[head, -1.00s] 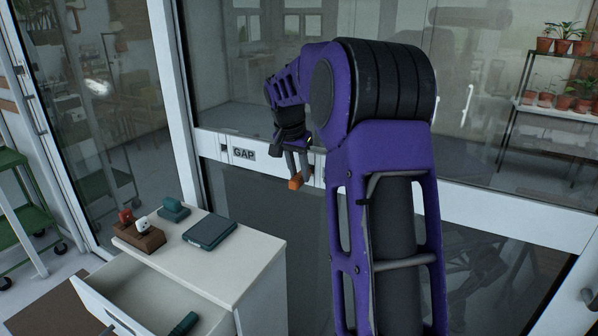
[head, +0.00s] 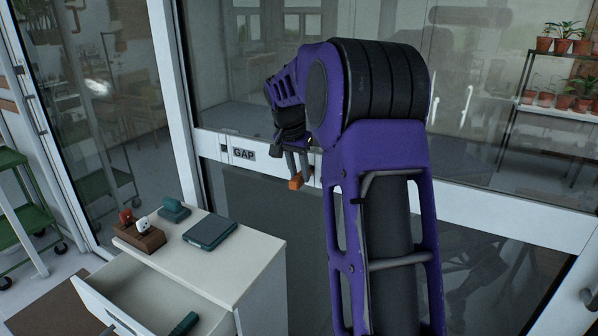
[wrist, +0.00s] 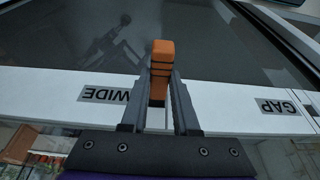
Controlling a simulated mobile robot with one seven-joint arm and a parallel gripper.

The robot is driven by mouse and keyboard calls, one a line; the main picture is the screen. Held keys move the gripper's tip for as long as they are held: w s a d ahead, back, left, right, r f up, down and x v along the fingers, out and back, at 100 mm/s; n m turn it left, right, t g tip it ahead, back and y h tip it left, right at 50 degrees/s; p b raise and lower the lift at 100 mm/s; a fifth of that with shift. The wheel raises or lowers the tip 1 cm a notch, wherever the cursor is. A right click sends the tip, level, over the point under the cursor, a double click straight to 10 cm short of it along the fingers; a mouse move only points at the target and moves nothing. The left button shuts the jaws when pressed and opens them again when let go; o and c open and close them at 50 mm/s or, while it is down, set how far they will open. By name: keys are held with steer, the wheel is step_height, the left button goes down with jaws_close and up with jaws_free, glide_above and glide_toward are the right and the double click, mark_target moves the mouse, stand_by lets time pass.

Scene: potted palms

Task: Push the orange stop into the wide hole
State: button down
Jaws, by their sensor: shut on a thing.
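My gripper (head: 298,174) is shut on the orange stop (head: 296,184), an orange block with dark bands. In the wrist view the stop (wrist: 162,50) juts out beyond the two grey fingers (wrist: 158,85). It is in front of the white door rail (wrist: 222,112). On that rail a label WIDE (wrist: 105,94) reads upside down just left of the fingers, and a label GAP (wrist: 276,107) is at the right. In the head view the GAP label (head: 244,154) has a small dark opening beside it. The wide hole cannot be made out; the gripper may cover it.
A white cabinet (head: 262,262) with an open drawer (head: 98,302) stands at the lower left. On it are a brown block with red and white pieces (head: 140,237), a teal piece (head: 174,209) and a dark flat box (head: 210,232). Glass panels lie behind the rail.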

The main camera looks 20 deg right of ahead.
mark_target(298, 177)
steer(key=shift+w+d+p, duration=0.85)
steer(key=shift+d+p, duration=0.1)
steer(key=shift+d, duration=0.2)
steer(key=shift+w+d, duration=0.5)
steer(key=shift+d, duration=0.15)
steer(key=c, duration=0.6)
jaws_free()
steer(key=shift+r, duration=0.15)
steer(key=v, duration=1.7)
steer(key=shift+s+a, duration=0.2)
steer(key=shift+a, duration=0.05)
